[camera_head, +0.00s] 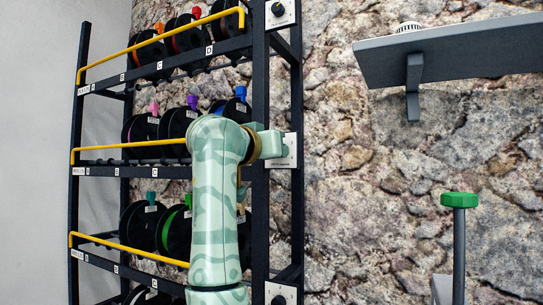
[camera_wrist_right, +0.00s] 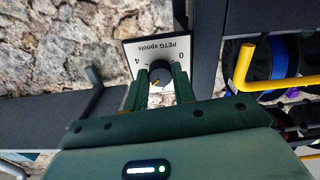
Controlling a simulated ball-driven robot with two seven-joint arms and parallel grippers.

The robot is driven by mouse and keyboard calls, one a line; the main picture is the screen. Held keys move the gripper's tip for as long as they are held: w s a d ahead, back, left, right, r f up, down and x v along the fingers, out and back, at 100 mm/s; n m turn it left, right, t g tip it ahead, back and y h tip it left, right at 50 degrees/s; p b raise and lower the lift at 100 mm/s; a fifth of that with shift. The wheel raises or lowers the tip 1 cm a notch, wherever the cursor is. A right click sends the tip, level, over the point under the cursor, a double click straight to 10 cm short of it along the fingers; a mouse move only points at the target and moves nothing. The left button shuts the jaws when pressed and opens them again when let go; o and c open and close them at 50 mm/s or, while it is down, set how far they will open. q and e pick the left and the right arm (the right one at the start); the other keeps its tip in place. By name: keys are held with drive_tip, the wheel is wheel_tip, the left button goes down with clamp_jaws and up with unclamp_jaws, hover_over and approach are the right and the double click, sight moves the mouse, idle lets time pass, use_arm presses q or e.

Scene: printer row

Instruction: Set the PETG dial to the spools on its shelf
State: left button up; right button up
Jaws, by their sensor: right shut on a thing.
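The PETG dial (camera_wrist_right: 160,70) is a black knob on a white plate (camera_wrist_right: 176,48) lettered "PETG spools", upside down in the right wrist view, with 0 and 4 readable. My right gripper (camera_wrist_right: 160,82) is shut on the knob, a finger on each side. The knob's pointer setting is not clear. In the head view my right gripper (camera_head: 273,145) is at the plate (camera_head: 290,152) on the rack's post, level with the middle shelf. Spools with pink, purple and blue tops (camera_head: 239,109) stand on that shelf (camera_head: 140,171); my arm hides part of it. My left gripper is not in view.
Similar knobs sit on the post above (camera_head: 278,9) and below (camera_head: 279,298). Yellow rails (camera_head: 125,147) run along the shelf fronts. A grey wall shelf (camera_head: 455,50) and a green-topped post (camera_head: 459,200) stand to the right. Space between post and rack looks free.

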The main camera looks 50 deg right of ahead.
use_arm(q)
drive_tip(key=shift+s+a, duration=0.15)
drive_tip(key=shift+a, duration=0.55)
use_arm(e)
drive_tip(key=shift+f+m, duration=0.15)
drive_tip(key=shift+m, duration=0.45)
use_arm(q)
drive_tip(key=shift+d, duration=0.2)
use_arm(e)
drive_tip(key=o, duration=1)
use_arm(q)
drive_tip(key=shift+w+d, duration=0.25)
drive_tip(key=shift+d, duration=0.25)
use_arm(e)
drive_tip(key=shift+a, duration=0.1)
